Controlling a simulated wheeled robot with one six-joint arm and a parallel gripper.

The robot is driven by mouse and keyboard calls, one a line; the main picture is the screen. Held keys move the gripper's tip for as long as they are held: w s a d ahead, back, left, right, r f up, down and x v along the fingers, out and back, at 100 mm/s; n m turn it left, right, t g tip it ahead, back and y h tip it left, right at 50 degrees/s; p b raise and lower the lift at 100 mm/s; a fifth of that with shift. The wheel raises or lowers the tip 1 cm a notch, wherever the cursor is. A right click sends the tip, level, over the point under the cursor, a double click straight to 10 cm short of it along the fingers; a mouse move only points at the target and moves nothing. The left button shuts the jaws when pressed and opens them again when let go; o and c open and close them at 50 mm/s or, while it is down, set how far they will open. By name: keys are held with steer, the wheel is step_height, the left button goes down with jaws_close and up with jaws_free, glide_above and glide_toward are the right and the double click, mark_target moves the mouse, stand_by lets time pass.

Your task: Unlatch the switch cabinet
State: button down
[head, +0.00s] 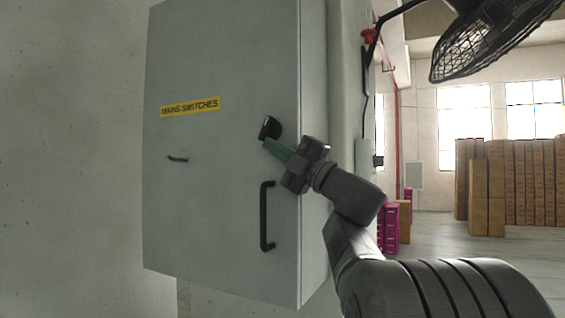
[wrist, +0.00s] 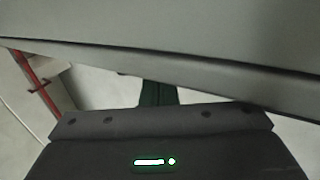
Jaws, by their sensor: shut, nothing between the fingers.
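The grey switch cabinet (head: 215,190) hangs on the wall at the left of the head view, with a yellow "MAINS SWITCHES" label (head: 190,107). Its door looks closed. A black latch knob (head: 270,128) sits near the door's right edge, above a black vertical pull handle (head: 266,216). My gripper (head: 268,145), with green fingers, is shut and empty just below the knob. I cannot tell whether the fingertips touch the knob. In the wrist view the green fingers (wrist: 157,94) show partly beyond the gripper body, and the cabinet's grey surface (wrist: 180,25) fills the top.
A small dark handle (head: 177,159) sits on the door's left part. A caged fan (head: 490,40) hangs at upper right. Magenta crates (head: 390,228) and stacked brown boxes (head: 510,185) stand behind on the right. Open floor (head: 455,240) lies before the boxes.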

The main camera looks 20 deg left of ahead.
steer(key=y+b, duration=0.1)
steer(key=b, duration=0.1)
steer(key=a+y+b, duration=0.1)
steer(key=shift+a+f+b, duration=0.25)
steer(key=shift+f+b, duration=0.1)
steer(key=shift+b, duration=0.05)
steer(key=shift+a, duration=0.25)
stand_by(0.4)
